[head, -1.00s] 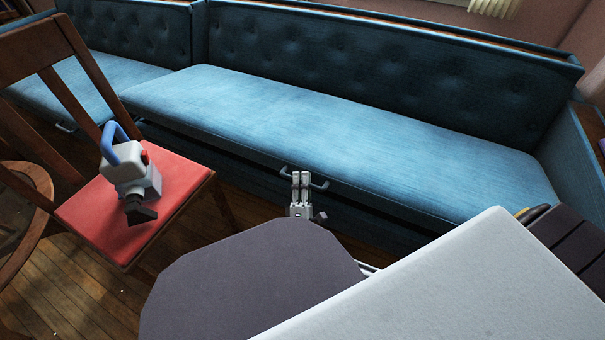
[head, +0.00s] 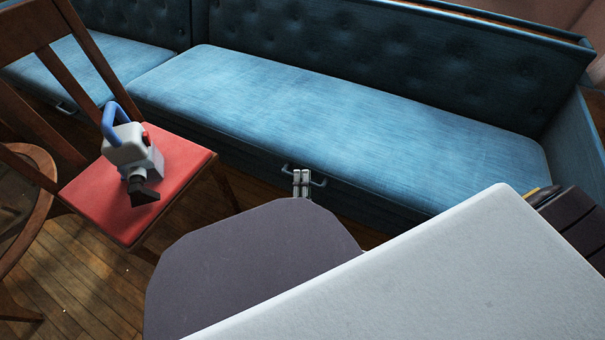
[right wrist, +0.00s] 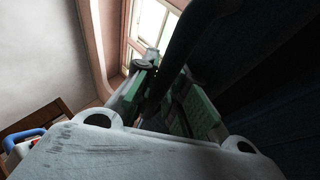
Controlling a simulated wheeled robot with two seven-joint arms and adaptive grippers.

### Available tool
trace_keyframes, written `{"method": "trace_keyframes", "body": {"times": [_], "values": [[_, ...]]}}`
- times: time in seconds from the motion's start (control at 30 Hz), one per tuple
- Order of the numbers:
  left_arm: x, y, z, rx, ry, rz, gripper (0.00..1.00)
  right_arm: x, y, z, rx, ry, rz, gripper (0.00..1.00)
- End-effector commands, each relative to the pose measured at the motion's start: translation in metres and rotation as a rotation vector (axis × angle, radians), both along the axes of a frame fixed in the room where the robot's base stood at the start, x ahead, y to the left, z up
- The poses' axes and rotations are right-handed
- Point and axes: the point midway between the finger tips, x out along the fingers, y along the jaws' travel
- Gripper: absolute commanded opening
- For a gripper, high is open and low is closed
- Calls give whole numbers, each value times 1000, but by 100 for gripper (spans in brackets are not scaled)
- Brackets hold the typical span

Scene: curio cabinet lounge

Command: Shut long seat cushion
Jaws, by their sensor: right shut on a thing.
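The long seat cushion (head: 340,108) is blue and spans the middle of the head view in front of a tufted backrest. It looks about level, and a blue front panel shows below its front edge. I cannot tell whether a narrow gap is left under it. A grey bar handle (head: 319,184) sits at the middle of its front edge. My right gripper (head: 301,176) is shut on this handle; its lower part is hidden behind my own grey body. In the right wrist view, the green-padded fingers (right wrist: 170,98) straddle a dark bar. My left gripper is not in view.
A wooden chair with a red seat (head: 88,205) stands at left, with a white and blue toy-like device (head: 132,150) on it. Another blue seat section (head: 95,68) with its own handle (head: 66,108) lies at far left. Wooden floor (head: 85,275) shows below the chair.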

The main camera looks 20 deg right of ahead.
Motion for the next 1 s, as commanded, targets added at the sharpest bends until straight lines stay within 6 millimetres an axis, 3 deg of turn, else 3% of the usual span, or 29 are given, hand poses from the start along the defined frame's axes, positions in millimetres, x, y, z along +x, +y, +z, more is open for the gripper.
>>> {"method": "trace_keyframes", "body": {"times": [0.03, 0.6, 1.0], "values": [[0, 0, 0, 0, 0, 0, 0, -4, 9, -3, 2, -3, 11, 0], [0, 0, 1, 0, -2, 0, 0, -7, 11, -43, 2, 0, 13, 0], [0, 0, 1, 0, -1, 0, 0, -7, 10, -59, 0, 10, 14, 0]]}}
